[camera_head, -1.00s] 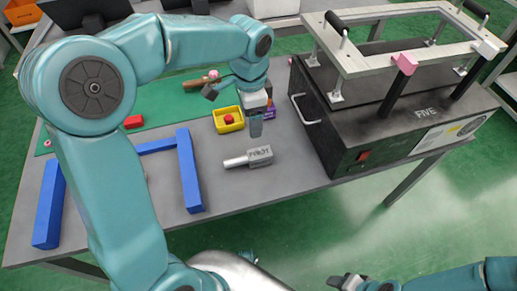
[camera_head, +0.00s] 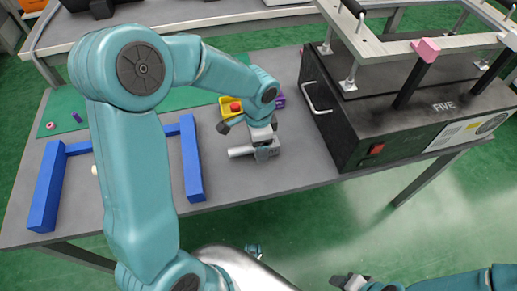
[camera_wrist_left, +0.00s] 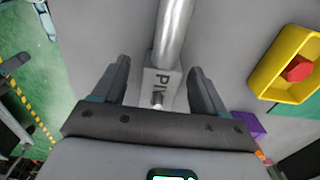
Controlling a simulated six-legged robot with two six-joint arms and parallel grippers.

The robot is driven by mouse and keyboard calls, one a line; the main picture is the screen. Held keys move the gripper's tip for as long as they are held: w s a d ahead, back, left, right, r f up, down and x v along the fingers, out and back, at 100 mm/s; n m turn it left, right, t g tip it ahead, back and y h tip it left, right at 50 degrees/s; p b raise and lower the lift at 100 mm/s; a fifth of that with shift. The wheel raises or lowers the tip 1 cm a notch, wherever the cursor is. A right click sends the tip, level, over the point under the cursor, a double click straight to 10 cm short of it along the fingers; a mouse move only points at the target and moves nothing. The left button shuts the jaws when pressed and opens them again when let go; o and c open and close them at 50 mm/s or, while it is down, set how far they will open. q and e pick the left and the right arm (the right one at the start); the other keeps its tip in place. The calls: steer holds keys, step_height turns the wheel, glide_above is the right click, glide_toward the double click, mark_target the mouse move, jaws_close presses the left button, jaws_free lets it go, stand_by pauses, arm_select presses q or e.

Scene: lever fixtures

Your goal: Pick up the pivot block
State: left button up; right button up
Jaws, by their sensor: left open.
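The pivot block (camera_head: 268,153) is a grey metal block with a round silver rod, lying on the grey table with the rod pointing left.
A blue frame (camera_head: 193,165) lies to the left, and a large black machine (camera_head: 345,130) stands to the right. The table in front is clear.

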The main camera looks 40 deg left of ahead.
arm_select(q)
steer(key=shift+f, duration=0.75)
steer(key=shift+r, duration=0.1)
steer(key=c, duration=1.2)
steer(key=shift+o, duration=0.2)
steer(key=shift+w, duration=0.1)
